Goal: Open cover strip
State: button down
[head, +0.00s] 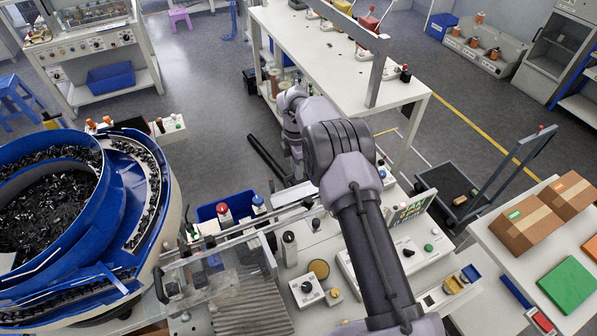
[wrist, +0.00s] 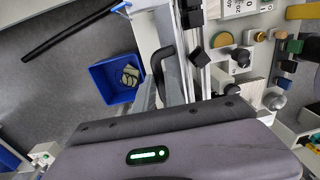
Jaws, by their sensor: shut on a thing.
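My gripper (wrist: 163,88) is in the middle of the wrist view, its grey fingers showing above the dark housing with a green light. It is closed around a black curved handle (wrist: 164,58). The handle appears to belong to the cover strip, a pale narrow piece (wrist: 144,32) behind it. The exact joint between them is hidden. In the head view my arm reaches over the bench and folds down beside its far edge. The strip appears there as a light band (head: 293,193) below my wrist. Fingertips and handle are too small to make out in that view.
A blue bin (wrist: 116,80) is left of my gripper. Metal rails (head: 240,238) run from the blue bowl feeder (head: 110,240) along the bench. Black blocks (wrist: 222,40) and several knobs and buttons crowd the right of the wrist view. A white table (head: 330,50) stands behind.

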jog(key=shift+w+a, duration=0.1)
jog(key=shift+w, duration=0.15)
dwell(0.4)
jog(key=c, duration=1.5)
grip_release()
jog(key=shift+w+f, duration=0.1)
jog(key=shift+w, duration=0.05)
jog(key=shift+o, duration=0.5)
jog(key=shift+w+a+f, duration=0.2)
jog(key=shift+w, duration=0.05)
jog(key=shift+s+d+r, duration=0.1)
jog(key=shift+s, duration=0.1)
jog(key=shift+r, duration=0.1)
notch_tip(320, 180, up, 17)
jog(key=p, duration=0.2)
jog(key=shift+w, duration=0.4)
jog(key=shift+r, duration=0.1)
jog(key=shift+c, duration=0.3)
